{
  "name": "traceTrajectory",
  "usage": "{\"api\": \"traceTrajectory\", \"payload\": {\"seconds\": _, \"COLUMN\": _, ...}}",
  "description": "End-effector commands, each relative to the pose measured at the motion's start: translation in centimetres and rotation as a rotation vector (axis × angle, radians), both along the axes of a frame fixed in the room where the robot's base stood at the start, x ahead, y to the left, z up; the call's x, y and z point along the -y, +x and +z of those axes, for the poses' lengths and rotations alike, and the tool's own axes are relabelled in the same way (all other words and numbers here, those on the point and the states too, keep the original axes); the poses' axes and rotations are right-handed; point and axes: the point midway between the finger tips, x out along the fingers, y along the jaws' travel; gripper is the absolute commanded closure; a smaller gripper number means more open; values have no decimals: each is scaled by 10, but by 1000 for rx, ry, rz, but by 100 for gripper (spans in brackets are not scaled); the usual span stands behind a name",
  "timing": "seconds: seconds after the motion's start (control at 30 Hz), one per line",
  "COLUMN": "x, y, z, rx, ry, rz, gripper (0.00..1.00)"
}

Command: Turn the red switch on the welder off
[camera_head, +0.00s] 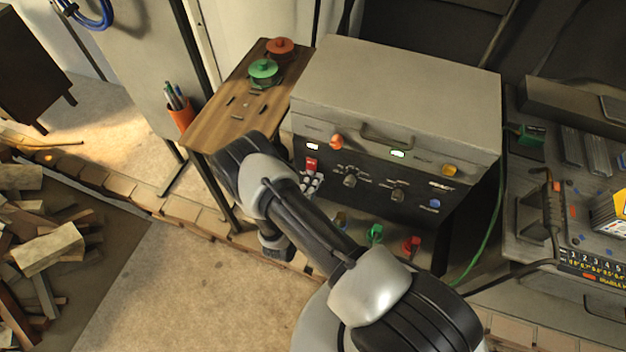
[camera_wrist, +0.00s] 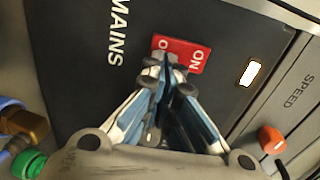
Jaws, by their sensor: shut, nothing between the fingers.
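The welder (camera_head: 400,85) is a grey box with a dark front panel. Its red rocker switch (camera_head: 311,164) sits at the panel's left. In the wrist view the switch (camera_wrist: 194,57) carries the letters ON at one end and O at the other, beside the word MAINS. My gripper (camera_head: 313,182) is shut and empty, just below the switch in the head view. In the wrist view its fingertips (camera_wrist: 168,75) overlap the O end and hide part of it. I cannot tell whether they touch it, or which end is pressed in.
A white lamp (camera_wrist: 250,73) beside the switch is lit. An orange knob (camera_head: 337,142) is close by. Green and red connectors (camera_head: 375,234) stick out below the panel. A wooden side table (camera_head: 232,115) with two spools stands at the left.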

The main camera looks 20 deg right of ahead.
Motion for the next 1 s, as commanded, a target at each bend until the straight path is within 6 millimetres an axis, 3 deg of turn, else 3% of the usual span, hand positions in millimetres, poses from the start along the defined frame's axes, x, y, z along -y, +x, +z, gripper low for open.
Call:
{"api": "traceTrajectory", "payload": {"seconds": 0.6, "x": 7, "y": 9, "z": -8, "rx": 0, "ry": 1, "rz": -1, "gripper": 100}}
{"api": "traceTrajectory", "payload": {"seconds": 1.0, "x": -3, "y": 0, "z": -11, "rx": -1, "ry": 0, "rz": -2, "gripper": 100}}
